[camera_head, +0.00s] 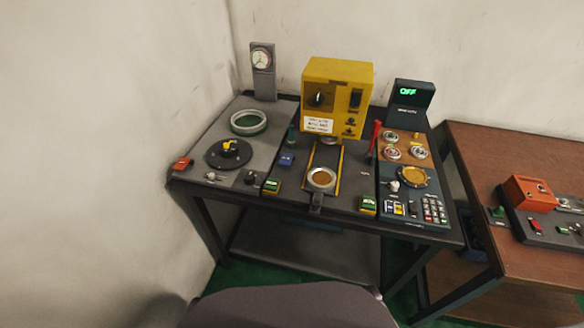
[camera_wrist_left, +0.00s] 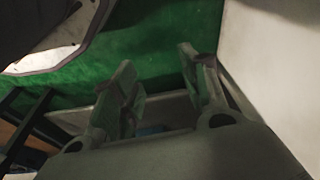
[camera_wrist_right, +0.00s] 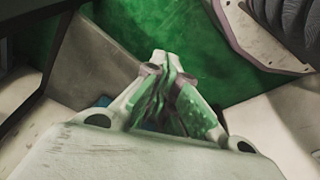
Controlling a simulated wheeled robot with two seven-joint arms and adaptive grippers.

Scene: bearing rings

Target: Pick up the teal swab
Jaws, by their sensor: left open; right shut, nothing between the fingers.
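I cannot make out a teal swab for certain in any view. Neither gripper shows in the head view, and both are away from the bench top.
The bench carries a yellow machine (camera_head: 338,82), a pale ring (camera_head: 248,122), a black turntable (camera_head: 228,154), a dial gauge (camera_head: 262,62), a dark display (camera_head: 409,100) and a keypad (camera_head: 434,209). A brown table (camera_head: 500,160) with an orange box (camera_head: 529,194) stands at right.

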